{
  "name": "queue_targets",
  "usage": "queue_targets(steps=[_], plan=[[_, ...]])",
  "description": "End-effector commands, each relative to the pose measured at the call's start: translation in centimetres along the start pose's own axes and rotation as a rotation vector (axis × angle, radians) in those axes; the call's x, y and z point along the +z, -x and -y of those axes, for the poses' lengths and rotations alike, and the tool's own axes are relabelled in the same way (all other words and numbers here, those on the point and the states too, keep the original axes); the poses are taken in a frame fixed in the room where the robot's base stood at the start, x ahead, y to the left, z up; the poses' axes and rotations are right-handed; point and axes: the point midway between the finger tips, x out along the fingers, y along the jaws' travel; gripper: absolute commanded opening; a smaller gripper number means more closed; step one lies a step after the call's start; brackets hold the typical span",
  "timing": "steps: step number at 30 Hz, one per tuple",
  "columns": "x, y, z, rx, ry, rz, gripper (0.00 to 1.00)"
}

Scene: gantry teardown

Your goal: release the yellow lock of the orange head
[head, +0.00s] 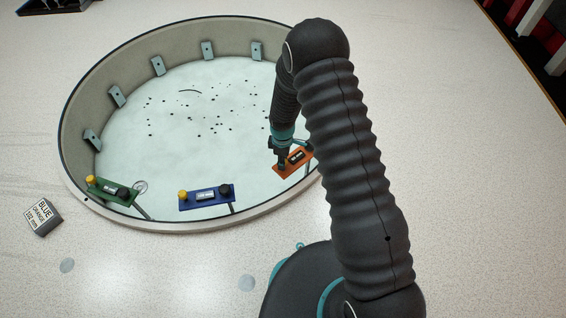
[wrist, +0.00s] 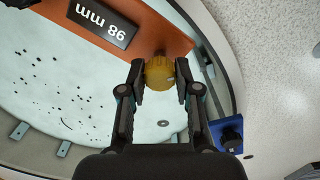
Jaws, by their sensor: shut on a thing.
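The orange head (head: 304,160) is a flat plate at the right rim of the round pit, partly hidden by my arm in the head view. In the wrist view the orange head (wrist: 160,38) carries a dark label reading 98 mm. Its yellow lock (wrist: 159,72) is a round knob near the plate's edge. My gripper (wrist: 159,84) is shut on the yellow lock, one finger on each side. In the head view my gripper (head: 281,162) is down at the left end of the orange plate and hides the lock.
The blue head (head: 207,196) and green head (head: 112,190) sit along the pit's near rim, each with a yellow and a dark knob. The pit floor (head: 190,120) has scattered dark specks. A labelled block (head: 43,217) lies on the left. Grey brackets line the far wall.

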Motion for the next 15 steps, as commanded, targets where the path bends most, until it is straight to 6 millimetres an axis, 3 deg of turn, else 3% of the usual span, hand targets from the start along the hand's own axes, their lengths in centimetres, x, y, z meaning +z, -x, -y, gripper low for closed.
queue_targets(steps=[15], plan=[[0.03, -0.13, 0.09, -0.001, 0.452, 0.000, 0.00]])
